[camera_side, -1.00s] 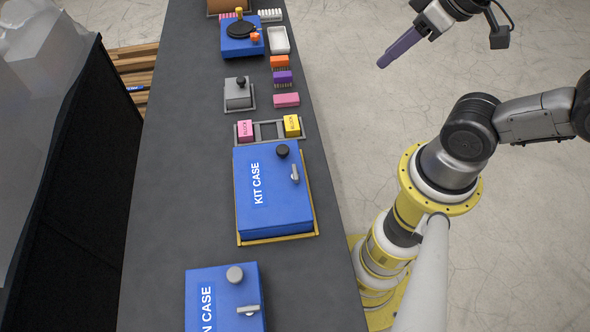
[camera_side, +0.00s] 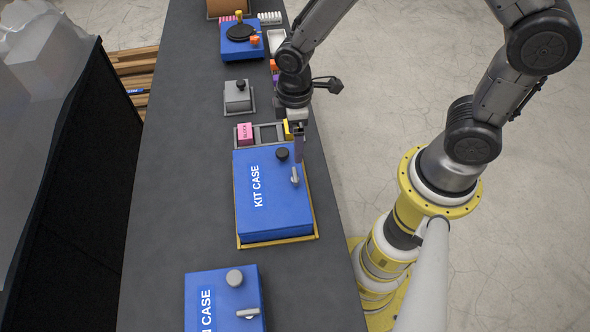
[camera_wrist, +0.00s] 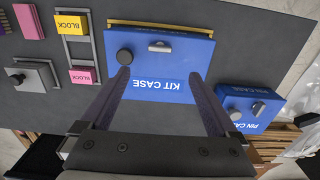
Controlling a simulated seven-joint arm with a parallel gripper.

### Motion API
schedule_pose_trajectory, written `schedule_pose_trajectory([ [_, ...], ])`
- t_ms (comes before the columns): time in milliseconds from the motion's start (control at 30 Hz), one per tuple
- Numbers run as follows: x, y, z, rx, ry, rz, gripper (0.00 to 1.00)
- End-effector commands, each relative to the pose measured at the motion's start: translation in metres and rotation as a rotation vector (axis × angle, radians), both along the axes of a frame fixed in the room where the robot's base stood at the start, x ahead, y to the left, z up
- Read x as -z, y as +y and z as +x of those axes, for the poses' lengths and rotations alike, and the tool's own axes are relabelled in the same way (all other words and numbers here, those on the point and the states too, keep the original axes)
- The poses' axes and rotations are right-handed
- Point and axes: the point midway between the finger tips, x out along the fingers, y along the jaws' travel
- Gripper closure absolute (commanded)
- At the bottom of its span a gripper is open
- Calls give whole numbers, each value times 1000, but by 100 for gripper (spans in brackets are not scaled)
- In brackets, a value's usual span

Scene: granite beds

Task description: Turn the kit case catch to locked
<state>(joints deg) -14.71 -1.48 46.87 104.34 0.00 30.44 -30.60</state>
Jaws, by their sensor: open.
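The blue kit case (camera_side: 272,210) sits on the dark bench in the side view and shows upside down in the wrist view (camera_wrist: 175,66). Its small grey catch (camera_side: 295,175) is near the right edge of the lid, its lever lying roughly along the lettering. The catch also shows in the wrist view (camera_wrist: 159,46). A round black knob (camera_side: 282,153) stands near it. My gripper (camera_wrist: 159,76) is open, with purple fingers spread wide and nothing between them. In the side view its fingers (camera_side: 299,150) point down above the case's far right corner, close to the catch; any contact cannot be told.
A blue pin case (camera_wrist: 250,105) with a grey knob and lever lies beside the kit case. A rack with a pink block (camera_side: 245,132) and a yellow block (camera_wrist: 70,25) adjoins the other end. A grey lidded box (camera_side: 237,95) stands beyond. The bench left of the cases is clear.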

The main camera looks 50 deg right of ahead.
Motion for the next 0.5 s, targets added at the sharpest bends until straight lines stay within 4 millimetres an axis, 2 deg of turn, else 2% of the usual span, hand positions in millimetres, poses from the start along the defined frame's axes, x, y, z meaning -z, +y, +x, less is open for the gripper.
schedule_pose_trajectory([
  [167,21,0,-1,-1,4,-1,5],
  [500,86,0,-1,1,4,-1,5],
])
